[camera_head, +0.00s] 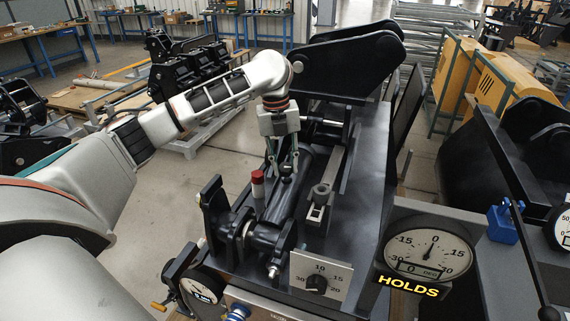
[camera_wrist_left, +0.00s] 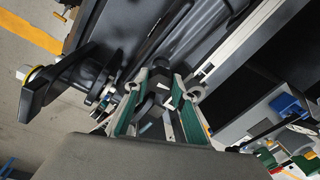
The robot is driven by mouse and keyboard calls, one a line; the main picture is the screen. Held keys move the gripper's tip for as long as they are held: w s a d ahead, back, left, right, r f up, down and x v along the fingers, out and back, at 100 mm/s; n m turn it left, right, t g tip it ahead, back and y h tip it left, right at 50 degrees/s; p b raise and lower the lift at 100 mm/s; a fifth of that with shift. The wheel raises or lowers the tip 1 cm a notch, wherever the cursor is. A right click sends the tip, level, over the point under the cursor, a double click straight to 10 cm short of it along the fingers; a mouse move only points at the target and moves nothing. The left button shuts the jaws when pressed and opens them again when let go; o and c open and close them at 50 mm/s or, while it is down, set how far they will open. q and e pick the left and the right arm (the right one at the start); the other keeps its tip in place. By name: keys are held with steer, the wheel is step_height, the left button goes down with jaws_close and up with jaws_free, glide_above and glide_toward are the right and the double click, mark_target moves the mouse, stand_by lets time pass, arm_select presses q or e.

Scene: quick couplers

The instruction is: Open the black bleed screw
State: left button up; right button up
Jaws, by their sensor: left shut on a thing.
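The black bleed screw (camera_head: 288,169) is a small dark knob on top of the black cylinder of the coupler (camera_head: 370,180). My left gripper (camera_head: 283,163) points down at it from above, its fingers on either side of the knob. In the left wrist view the green-padded fingers (camera_wrist_left: 160,95) are closed in on the dark screw head (camera_wrist_left: 158,82). The fingers partly hide the screw, and its turn angle cannot be told. A red-capped post (camera_head: 257,178) stands just left of the gripper. My right gripper is in neither view.
A round gauge (camera_head: 429,249) reads about 0, with the label HOLDS below it. A grey block (camera_head: 319,203) sits right of the cylinder. Open floor (camera_head: 160,225) lies to the left.

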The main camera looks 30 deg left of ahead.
arm_select(q)
steer(key=n, duration=0.3)
steer(key=shift+a+n+t+h, duration=0.1)
steer(key=shift+n+t+h, duration=0.2)
steer(key=shift+t+h, duration=0.1)
steer(key=n+t, duration=0.1)
steer(key=n, duration=0.3)
steer(key=shift+s+n, duration=0.15)
steer(key=shift+n, duration=0.15)
steer(key=n+t, duration=0.1)
steer(key=n, duration=0.3)
steer(key=shift+s, duration=0.1)
steer(key=n+t, duration=0.1)
steer(key=n, duration=0.4)
steer(key=shift+f, duration=0.1)
steer(key=n+y, duration=0.1)
steer(key=n, duration=0.3)
steer(key=shift+s+n+t, duration=0.1)
steer(key=shift+n+t, duration=0.2)
steer(key=shift+t, duration=0.1)
steer(key=n, duration=0.3)
steer(key=shift+d+n+y, duration=0.25)
steer(key=shift+n+y, duration=0.05)
steer(key=shift+y, duration=0.1)
steer(key=n+y, duration=0.1)
steer(key=n, duration=0.3)
steer(key=shift+d+n, duration=0.1)
steer(key=shift+n, duration=0.2)
steer(key=shift+n+y, duration=0.5)
steer(key=shift+n, duration=1.3)
